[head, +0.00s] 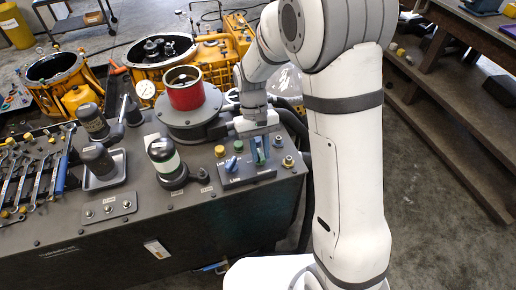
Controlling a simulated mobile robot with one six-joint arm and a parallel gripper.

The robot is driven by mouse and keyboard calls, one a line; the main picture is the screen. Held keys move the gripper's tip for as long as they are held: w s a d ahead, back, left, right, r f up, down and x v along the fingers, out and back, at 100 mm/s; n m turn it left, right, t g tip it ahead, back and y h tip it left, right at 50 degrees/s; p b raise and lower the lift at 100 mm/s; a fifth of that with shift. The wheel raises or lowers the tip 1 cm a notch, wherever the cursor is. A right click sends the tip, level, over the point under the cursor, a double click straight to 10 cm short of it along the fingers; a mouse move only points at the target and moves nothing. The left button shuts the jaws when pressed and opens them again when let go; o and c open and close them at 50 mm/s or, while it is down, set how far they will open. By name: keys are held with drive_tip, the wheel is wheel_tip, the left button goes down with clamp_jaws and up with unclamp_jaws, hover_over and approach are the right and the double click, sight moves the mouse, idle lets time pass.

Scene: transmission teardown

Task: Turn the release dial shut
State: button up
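A small grey control panel (246,177) sits on the front right of the dark bench top. A blue dial (231,163) is on its left side. A green and blue dial (260,156) is on its right side, probably the release dial; its label is too small to read surely. My gripper (262,140) points down over this right dial, with its fingers at the dial's handle. The handle is partly hidden, and I cannot tell whether the fingers grip it or only stand around it.
A red cylinder (185,95) on a round grey base stands behind the panel. Yellow knobs (219,151) flank the panel. Wrenches (38,182) lie at the bench's left; yellow housings (70,88) stand behind.

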drive_tip(key=shift+o, duration=0.9)
drive_tip(key=shift+w+a, duration=0.1)
drive_tip(key=shift+w+r, duration=0.2)
drive_tip(key=shift+r, duration=0.1)
drive_tip(key=v, duration=0.7)
